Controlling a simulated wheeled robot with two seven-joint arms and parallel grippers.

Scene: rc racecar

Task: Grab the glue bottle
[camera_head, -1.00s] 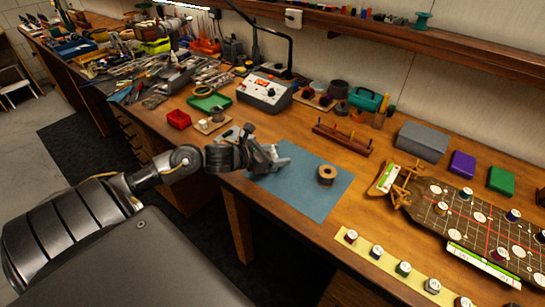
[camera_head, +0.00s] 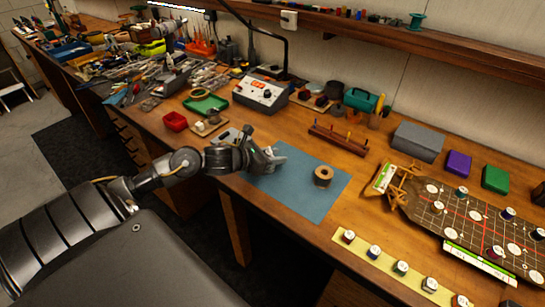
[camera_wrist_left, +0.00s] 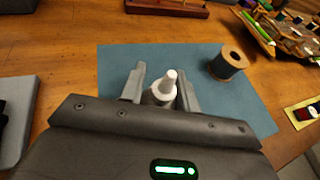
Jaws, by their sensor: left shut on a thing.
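The glue bottle (camera_wrist_left: 161,92) shows in the left wrist view as a white bottle with a pale nozzle, between the fingers of my left gripper (camera_wrist_left: 160,88). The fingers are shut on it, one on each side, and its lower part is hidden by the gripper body. In the head view my left gripper (camera_head: 270,160) is over the left part of the blue mat (camera_head: 300,192), and I cannot make out the bottle clearly there. My right gripper is in neither view.
A tan spool (camera_head: 323,176) stands on the mat, right of the gripper. A red bin (camera_head: 175,121), a green tray (camera_head: 205,104) and a power supply box (camera_head: 262,94) are behind.

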